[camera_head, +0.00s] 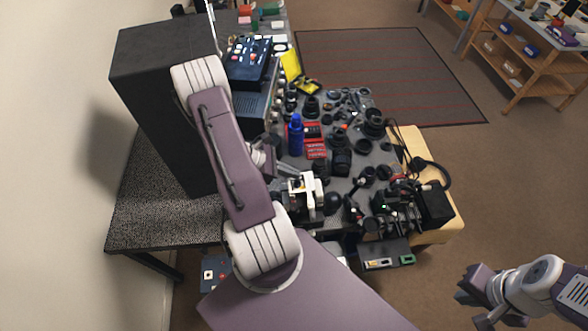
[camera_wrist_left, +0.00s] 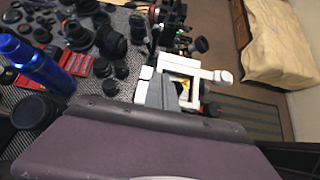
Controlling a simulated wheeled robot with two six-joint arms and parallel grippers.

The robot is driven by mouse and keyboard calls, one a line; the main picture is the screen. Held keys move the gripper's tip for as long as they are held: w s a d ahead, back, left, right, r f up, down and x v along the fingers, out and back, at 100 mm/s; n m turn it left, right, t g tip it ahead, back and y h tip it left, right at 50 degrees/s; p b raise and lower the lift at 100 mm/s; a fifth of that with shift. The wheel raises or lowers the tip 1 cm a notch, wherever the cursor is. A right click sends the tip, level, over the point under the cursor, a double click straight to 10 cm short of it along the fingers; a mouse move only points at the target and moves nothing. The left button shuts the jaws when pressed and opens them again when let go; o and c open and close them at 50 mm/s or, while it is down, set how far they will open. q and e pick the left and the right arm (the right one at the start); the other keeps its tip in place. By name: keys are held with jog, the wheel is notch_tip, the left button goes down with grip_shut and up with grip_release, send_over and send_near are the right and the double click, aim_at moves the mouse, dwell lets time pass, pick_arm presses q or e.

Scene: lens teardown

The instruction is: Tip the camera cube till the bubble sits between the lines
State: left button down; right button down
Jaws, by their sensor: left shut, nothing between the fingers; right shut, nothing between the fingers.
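A white frame-like holder (camera_head: 303,188) stands near the front edge of the cluttered table. It also shows in the left wrist view (camera_wrist_left: 190,72), with a small yellow-green spot inside it. I take this to be the camera cube's mount; the cube and the bubble with its lines are too small to make out. My left gripper (camera_head: 288,171) is shut and empty close beside the holder, partly hidden by my arm. In the wrist view its grey fingers (camera_wrist_left: 157,93) overlap the holder; I cannot tell whether they touch. My right gripper (camera_head: 466,296) is shut and empty over the floor, far right.
A blue bottle (camera_head: 296,138) stands behind the holder beside red boxes (camera_head: 315,148). Several black lenses and small parts crowd the table. A large black cabinet (camera_head: 150,100) stands at the left.

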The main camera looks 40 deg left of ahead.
pick_arm(q)
jog(key=shift+w+d, duration=0.2)
jog(key=shift+d, duration=0.05)
